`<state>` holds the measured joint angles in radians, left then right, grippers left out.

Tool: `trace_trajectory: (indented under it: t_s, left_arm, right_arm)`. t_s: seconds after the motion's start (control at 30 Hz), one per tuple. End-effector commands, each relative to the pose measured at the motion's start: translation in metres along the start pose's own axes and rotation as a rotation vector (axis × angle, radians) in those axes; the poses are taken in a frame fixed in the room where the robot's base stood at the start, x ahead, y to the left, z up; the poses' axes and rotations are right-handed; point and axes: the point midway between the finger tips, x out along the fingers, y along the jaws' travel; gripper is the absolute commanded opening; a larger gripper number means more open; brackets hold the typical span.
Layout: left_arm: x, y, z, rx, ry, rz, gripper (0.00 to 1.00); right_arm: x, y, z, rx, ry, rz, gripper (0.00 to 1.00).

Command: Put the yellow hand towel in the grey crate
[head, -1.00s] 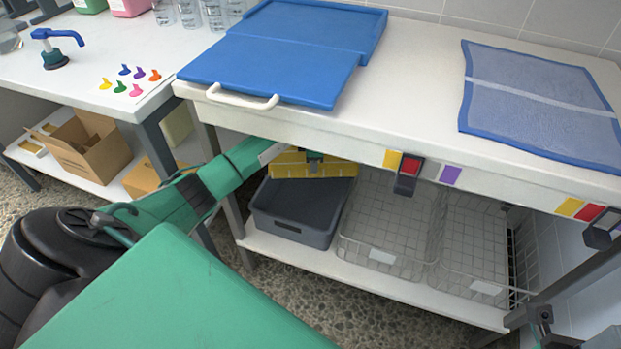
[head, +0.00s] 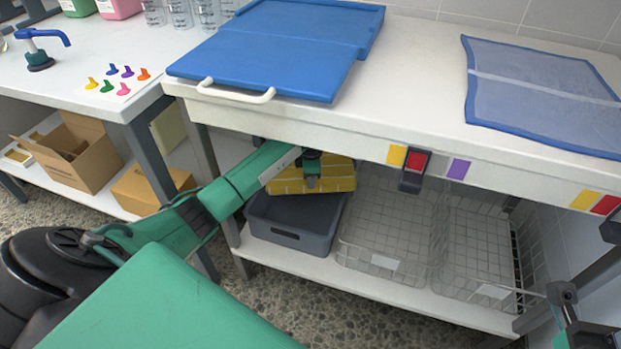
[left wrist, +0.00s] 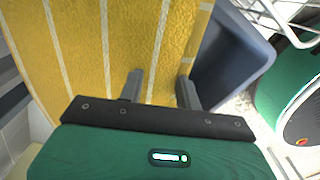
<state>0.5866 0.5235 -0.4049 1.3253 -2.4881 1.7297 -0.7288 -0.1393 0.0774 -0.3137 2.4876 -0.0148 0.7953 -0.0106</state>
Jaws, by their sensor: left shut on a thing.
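The yellow hand towel (head: 338,178) with pale stripes hangs under the table top, over the back part of the grey crate (head: 318,243). My left gripper (head: 312,182) is shut on the towel and reaches in from the left below the table edge. In the left wrist view the towel (left wrist: 105,60) spreads beyond the fingers (left wrist: 160,85), and the crate (left wrist: 235,60) shows beside and below it. The crate stands on the lower shelf, and its visible inside looks empty. The towel covers part of its back. My right gripper is not clearly in view.
Two wire baskets (head: 383,262) stand to the right of the crate on the shelf (head: 350,282). Cardboard boxes (head: 85,155) are at left.

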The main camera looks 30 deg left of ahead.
Motion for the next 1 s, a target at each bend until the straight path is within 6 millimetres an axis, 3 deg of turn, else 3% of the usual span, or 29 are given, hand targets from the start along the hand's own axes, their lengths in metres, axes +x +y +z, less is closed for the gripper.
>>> trace_trajectory:
  t_s: [0.37, 0.4, 0.5, 0.83, 1.0]
  left_arm:
    - [0.008, 0.000, 0.000, -0.001, 0.000, 0.000, 0.08]
    - [0.009, 0.000, 0.000, -0.001, 0.000, 0.000, 0.40]
    - [0.009, 0.000, 0.000, -0.001, 0.000, 0.000, 0.56]
    - [0.006, 0.000, 0.000, 0.000, 0.000, 0.000, 0.56]
    - [-0.014, 0.000, 0.000, 0.000, 0.001, 0.000, 0.56]
  right_arm:
    - [0.001, 0.000, -0.001, -0.001, 0.008, -0.002, 0.36]
    - [0.002, 0.000, -0.001, -0.001, 0.011, -0.002, 0.36]
    - [0.004, 0.000, -0.002, -0.001, 0.019, -0.004, 0.36]
    - [0.005, 0.000, -0.003, -0.001, 0.022, -0.004, 0.36]
    - [0.009, 0.000, -0.001, 0.001, 0.003, 0.001, 0.36]
